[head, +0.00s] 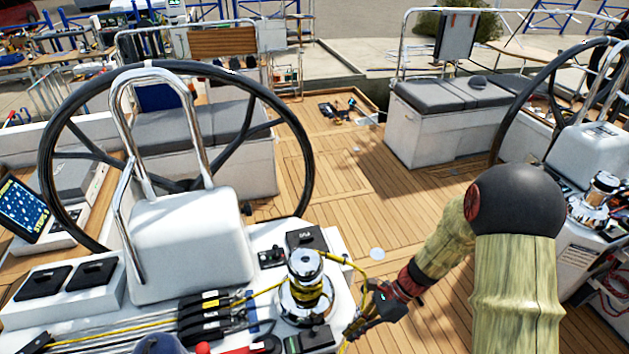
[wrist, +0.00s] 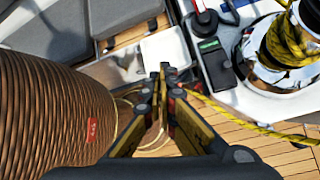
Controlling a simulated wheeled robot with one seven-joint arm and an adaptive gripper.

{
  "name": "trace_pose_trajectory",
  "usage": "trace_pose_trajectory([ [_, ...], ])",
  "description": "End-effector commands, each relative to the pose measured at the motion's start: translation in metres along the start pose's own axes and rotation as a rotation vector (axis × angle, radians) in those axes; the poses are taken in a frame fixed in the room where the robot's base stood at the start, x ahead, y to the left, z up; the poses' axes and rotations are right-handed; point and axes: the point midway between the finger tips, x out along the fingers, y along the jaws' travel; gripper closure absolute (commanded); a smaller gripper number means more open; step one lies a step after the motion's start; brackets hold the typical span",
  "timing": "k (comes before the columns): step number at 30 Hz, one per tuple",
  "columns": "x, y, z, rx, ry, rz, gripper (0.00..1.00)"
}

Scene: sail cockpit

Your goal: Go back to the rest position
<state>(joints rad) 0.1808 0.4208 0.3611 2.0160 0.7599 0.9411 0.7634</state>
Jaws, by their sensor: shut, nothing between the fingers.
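My gripper (head: 362,320) is at the lower middle of the head view, just right of the chrome winch (head: 303,285) on the white console. In the wrist view my gripper (wrist: 163,75) has its fingertips together with nothing between them. A yellow rope (head: 345,262) is wound on the winch and runs past the gripper; in the wrist view the rope (wrist: 235,117) passes right of the fingers. I cannot tell whether they touch. My arm comes in from the right, bent at a dark rounded joint.
A large black steering wheel (head: 303,150) stands behind the left console (head: 190,245). A second wheel (head: 503,120) and another winch (head: 600,190) are at the right. A grey-cushioned bench (head: 430,125) stands at the back. The teak deck (head: 400,215) between is mostly clear.

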Motion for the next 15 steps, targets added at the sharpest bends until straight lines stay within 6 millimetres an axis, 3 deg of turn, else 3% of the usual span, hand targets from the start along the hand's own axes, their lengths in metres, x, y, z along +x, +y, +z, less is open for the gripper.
trace_pose_trajectory([
  [6, -0.048, 0.043, 0.005, -0.597, 0.211, 0.035, 1.0],
  [15, -0.104, 0.092, 0.007, -1.182, 0.511, 0.115, 1.0],
])
